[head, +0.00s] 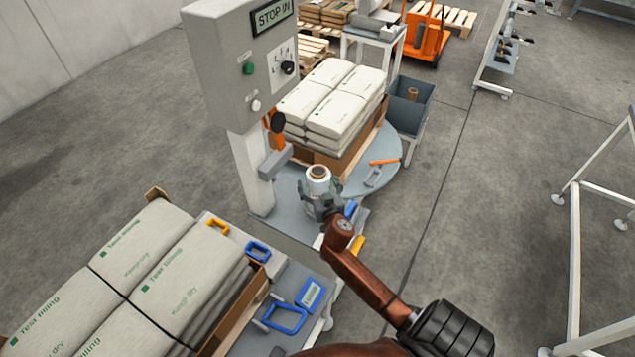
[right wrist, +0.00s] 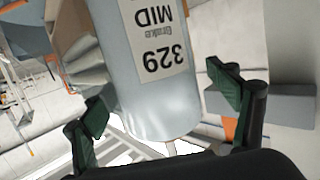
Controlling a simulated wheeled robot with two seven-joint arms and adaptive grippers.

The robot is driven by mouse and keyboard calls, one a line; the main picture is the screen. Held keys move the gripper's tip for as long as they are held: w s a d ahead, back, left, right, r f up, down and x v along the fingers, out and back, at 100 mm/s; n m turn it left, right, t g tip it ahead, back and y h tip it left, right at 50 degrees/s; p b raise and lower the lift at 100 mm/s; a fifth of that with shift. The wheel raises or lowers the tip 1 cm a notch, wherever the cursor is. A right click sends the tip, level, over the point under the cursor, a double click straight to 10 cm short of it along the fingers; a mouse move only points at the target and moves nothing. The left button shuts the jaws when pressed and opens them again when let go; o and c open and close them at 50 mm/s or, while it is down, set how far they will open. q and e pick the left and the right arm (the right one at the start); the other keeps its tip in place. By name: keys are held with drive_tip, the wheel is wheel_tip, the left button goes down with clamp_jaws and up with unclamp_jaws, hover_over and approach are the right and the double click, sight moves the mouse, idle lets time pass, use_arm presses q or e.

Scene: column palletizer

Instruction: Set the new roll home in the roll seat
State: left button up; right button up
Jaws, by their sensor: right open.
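The new roll (head: 318,178), a pale upright cylinder with a brown core, stands beside the machine column. In the right wrist view the roll (right wrist: 150,65) is large and carries a label reading "MID" and "329". My right gripper (head: 322,204) is at the roll's lower part. Its dark green fingers (right wrist: 165,118) are apart, one on each side of the roll, with a visible gap on the right side. The roll seat cannot be made out; the roll's underside is hidden by my gripper. My left gripper is not in view.
The column's control box (head: 225,65) and grey carriage (head: 276,161) stand left of the roll. A turntable (head: 398,150) with stacked sacks (head: 335,100) is behind. A bin (head: 408,105) stands beyond it. Blue and yellow handles lie in front, near a sack pallet.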

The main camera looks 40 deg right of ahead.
drive_tip(key=shift+r, duration=0.1)
drive_tip(key=shift+s+a, duration=0.1)
drive_tip(key=shift+s, duration=0.05)
use_arm(q)
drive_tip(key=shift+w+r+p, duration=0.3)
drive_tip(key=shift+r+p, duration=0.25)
drive_tip(key=shift+p, duration=0.05)
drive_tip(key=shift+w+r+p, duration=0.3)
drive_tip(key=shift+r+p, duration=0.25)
drive_tip(key=shift+p, duration=0.05)
use_arm(e)
drive_tip(key=v, duration=1.1)
drive_tip(key=shift+s, duration=0.35)
drive_tip(key=shift+a, duration=0.1)
